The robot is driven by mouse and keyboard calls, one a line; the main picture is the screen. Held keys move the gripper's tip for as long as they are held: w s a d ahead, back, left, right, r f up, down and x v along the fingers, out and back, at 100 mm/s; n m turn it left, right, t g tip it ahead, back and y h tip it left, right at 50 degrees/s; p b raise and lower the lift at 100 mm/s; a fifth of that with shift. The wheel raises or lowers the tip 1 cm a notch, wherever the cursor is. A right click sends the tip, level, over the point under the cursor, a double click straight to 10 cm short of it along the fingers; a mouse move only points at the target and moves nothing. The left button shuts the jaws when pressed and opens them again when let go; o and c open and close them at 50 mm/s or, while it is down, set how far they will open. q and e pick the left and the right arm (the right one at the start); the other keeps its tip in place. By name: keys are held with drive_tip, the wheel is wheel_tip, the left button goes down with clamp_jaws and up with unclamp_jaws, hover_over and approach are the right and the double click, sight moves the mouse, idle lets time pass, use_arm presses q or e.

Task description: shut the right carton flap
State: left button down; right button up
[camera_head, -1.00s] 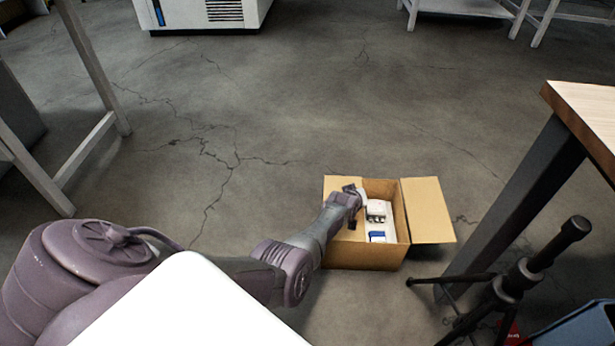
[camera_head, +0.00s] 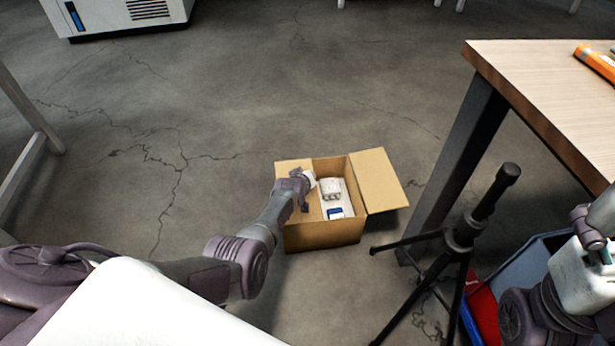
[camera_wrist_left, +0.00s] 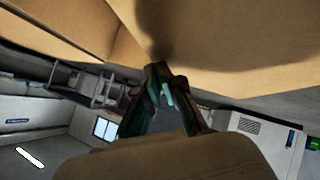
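The open cardboard carton (camera_head: 325,234) stands on the floor in the middle of the head view. Its right flap (camera_head: 380,181) is swung open and sticks out to the right. Cardboard also shows at its left side, partly hidden behind my left gripper. My left gripper (camera_head: 306,190) is over the carton's left part, apart from the right flap. In the left wrist view its fingers (camera_wrist_left: 167,76) look drawn together with nothing between them, close under tan cardboard (camera_wrist_left: 230,40). Part of my right arm shows at the right edge of the head view; its gripper is not visible.
A white device (camera_head: 332,189) and a blue-labelled item (camera_head: 336,213) lie in the carton. A black tripod (camera_head: 465,235) stands close to its right, beside a wooden-topped table (camera_head: 540,90) and a blue bin (camera_head: 515,272). The floor behind the carton is clear.

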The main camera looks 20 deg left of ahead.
use_arm(q)
drive_tip(key=v, duration=1.2)
drive_tip(key=shift+d, duration=0.1)
